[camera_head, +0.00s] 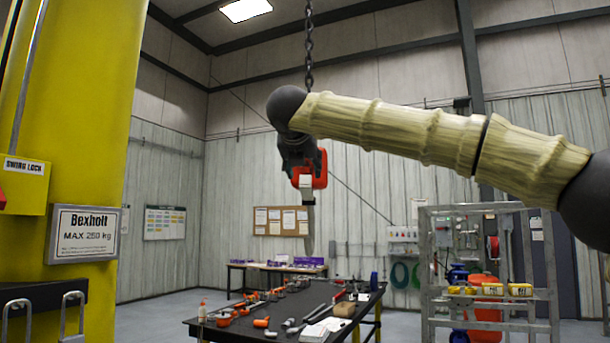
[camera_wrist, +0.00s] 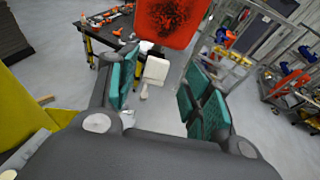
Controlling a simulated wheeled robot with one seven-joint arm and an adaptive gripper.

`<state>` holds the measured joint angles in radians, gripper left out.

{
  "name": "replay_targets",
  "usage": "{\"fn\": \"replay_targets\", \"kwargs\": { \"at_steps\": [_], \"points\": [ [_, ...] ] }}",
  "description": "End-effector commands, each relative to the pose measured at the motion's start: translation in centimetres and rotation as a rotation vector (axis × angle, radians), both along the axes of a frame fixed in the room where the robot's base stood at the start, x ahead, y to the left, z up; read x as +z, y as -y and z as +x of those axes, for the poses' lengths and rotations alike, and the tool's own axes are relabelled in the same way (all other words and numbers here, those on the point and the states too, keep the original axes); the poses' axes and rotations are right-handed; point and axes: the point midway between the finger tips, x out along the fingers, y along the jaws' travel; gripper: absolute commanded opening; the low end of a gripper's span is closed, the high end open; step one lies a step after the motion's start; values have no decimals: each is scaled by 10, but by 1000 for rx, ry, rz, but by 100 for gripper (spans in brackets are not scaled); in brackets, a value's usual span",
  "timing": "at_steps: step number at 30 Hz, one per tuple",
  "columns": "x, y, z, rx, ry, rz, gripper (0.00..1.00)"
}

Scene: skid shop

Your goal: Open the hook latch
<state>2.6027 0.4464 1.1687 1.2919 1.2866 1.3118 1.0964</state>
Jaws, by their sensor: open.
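A red-orange hook block (camera_head: 320,168) hangs below a dark chain (camera_head: 308,45) in the head view. A pale latch-like piece (camera_head: 306,182) and a grey tapering part (camera_head: 310,222) show under it. In the wrist view the red block (camera_wrist: 170,22) is at the top centre. The pale piece (camera_wrist: 156,71) hangs below it, in line with the gap between my fingers. My gripper (camera_wrist: 162,85) is open, with a teal-padded finger on each side of that gap. In the head view my dark gripper (camera_head: 298,152) partly covers the block. I cannot tell whether it touches.
A yellow column (camera_head: 90,130) with a Bexholt sign (camera_head: 83,233) stands close on the left. A dark workbench (camera_head: 270,310) with scattered tools is below and beyond the hook. A grey metal rack (camera_head: 490,322) stands at right. The air around the hook is mostly clear.

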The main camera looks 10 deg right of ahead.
Motion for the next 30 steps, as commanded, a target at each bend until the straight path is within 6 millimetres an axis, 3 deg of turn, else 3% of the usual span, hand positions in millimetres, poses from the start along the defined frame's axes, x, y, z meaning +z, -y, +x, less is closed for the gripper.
{"fn": "replay_targets", "kwargs": {
  "at_steps": [6, 12, 30],
  "points": [
    [11, -12, -32, 1, 1, 0, 50],
    [16, -17, -47, 0, 0, 0, 50],
    [17, -18, -51, 0, 0, 1, 50]
  ]
}}
